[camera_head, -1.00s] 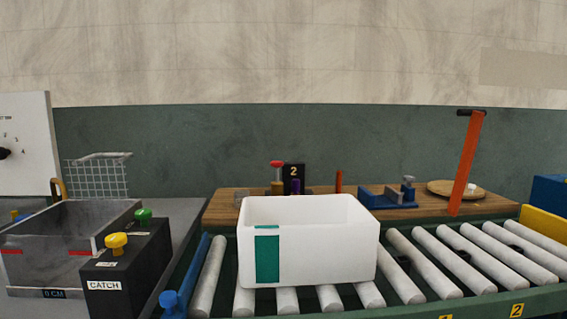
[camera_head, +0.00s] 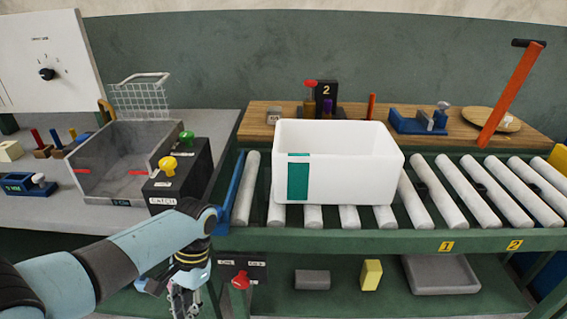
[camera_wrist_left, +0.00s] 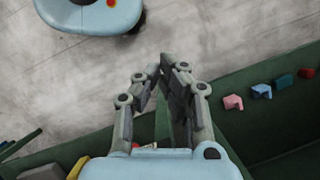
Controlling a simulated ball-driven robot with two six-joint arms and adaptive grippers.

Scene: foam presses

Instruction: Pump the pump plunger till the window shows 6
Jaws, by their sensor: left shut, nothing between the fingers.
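The pump has a red-topped plunger (camera_head: 310,86) and stands on the wooden shelf behind the conveyor. Beside it is a black window block (camera_head: 326,92) that reads 2. A white bin (camera_head: 347,180) with a green stripe stands on the rollers in front and hides the lower part of that area. My left gripper (camera_head: 184,303) is low at the front left, below the conveyor's edge and far from the plunger. In the left wrist view the left gripper (camera_wrist_left: 158,75) is shut and empty, pointing over the floor. My right gripper is in neither view.
A black block (camera_head: 180,175) with yellow and green knobs stands left of the conveyor, beside a grey metal tank (camera_head: 118,163). An orange lever (camera_head: 512,95) rises at the right. A lower shelf (camera_head: 385,300) holds a yellow block and a grey tray.

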